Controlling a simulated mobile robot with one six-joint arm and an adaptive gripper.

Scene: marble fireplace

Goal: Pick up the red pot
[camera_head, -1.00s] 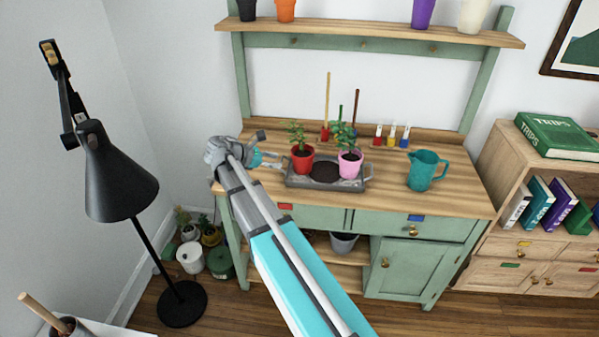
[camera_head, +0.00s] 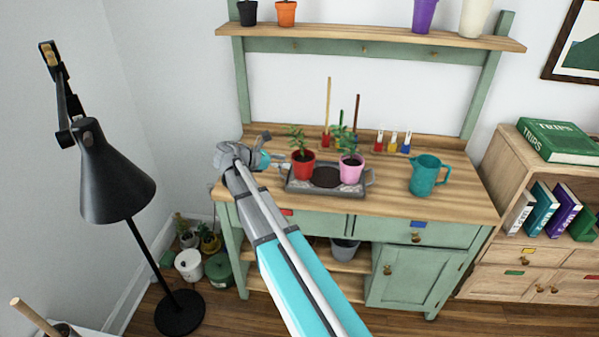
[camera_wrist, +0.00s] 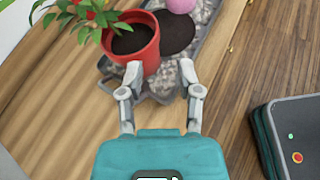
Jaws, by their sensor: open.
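The red pot (camera_head: 303,165) holds dark soil and a green plant. It stands upright at the left end of a grey tray (camera_head: 325,190) on the wooden bench top. My gripper (camera_head: 278,160) is just left of the pot in the head view. In the wrist view my gripper (camera_wrist: 160,80) is open, with its two fingers pointing at the red pot (camera_wrist: 137,45). The left fingertip is close to the pot's near side; I cannot tell whether it touches. The right fingertip is over the tray's pale gravel (camera_wrist: 165,82). The pot is not held.
A pink pot (camera_head: 350,168) with a plant stands on the tray's right, with a dark round soil patch (camera_head: 326,177) between the pots. A teal jug (camera_head: 426,175) stands further right. Small tools (camera_head: 393,142) and upright sticks are behind. A black lamp (camera_head: 110,180) stands left.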

